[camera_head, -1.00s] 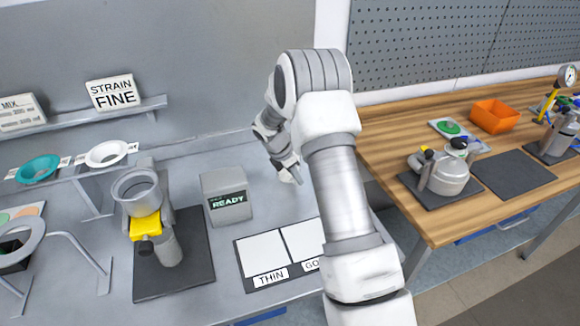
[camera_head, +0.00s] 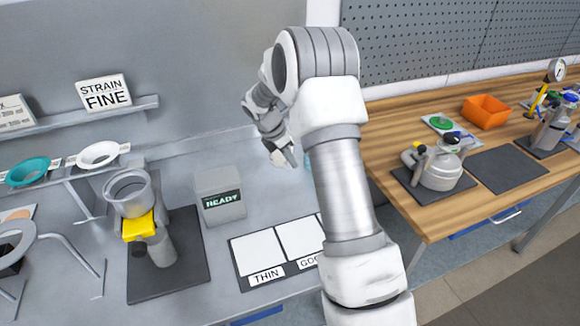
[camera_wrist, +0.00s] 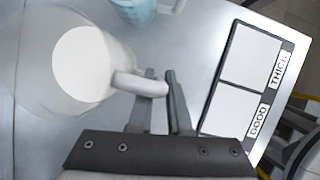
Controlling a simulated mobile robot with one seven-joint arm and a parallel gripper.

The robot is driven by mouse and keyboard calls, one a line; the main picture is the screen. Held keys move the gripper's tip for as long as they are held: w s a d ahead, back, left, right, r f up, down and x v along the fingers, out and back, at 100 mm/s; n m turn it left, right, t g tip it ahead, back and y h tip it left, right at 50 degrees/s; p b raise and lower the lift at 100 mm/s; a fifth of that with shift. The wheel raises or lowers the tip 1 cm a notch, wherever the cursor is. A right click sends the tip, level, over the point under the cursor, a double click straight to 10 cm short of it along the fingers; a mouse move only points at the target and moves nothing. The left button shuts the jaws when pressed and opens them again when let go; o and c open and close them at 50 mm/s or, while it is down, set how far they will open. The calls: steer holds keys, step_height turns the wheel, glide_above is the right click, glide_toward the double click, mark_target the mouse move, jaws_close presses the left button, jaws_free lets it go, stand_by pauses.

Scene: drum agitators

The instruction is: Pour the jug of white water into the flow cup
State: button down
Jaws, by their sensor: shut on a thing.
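My gripper (camera_wrist: 160,80) is shut on the handle of a clear jug (camera_wrist: 113,76). Round white liquid (camera_wrist: 80,62) shows inside the jug in the wrist view. In the head view my gripper (camera_head: 284,154) is over the back of the grey bench, right of the READY box. The jug is not clear in the head view. The flow cup, which I take to be the grey metal cup (camera_head: 128,188) with a yellow block (camera_head: 139,227) below it, stands on a dark mat at the left. My gripper is well to the right of it.
The READY box (camera_head: 220,195) stands between the cup and my gripper. White pads marked THIN and GOOD (camera_head: 300,238) lie in front. A teal item (camera_wrist: 135,10) is at the wrist view's top. Funnels (camera_head: 97,155) sit on a rack at left. A wooden bench (camera_head: 480,195) is at right.

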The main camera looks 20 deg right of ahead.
steer(key=shift+r, duration=2.05)
steer(key=shift+a, duration=0.1)
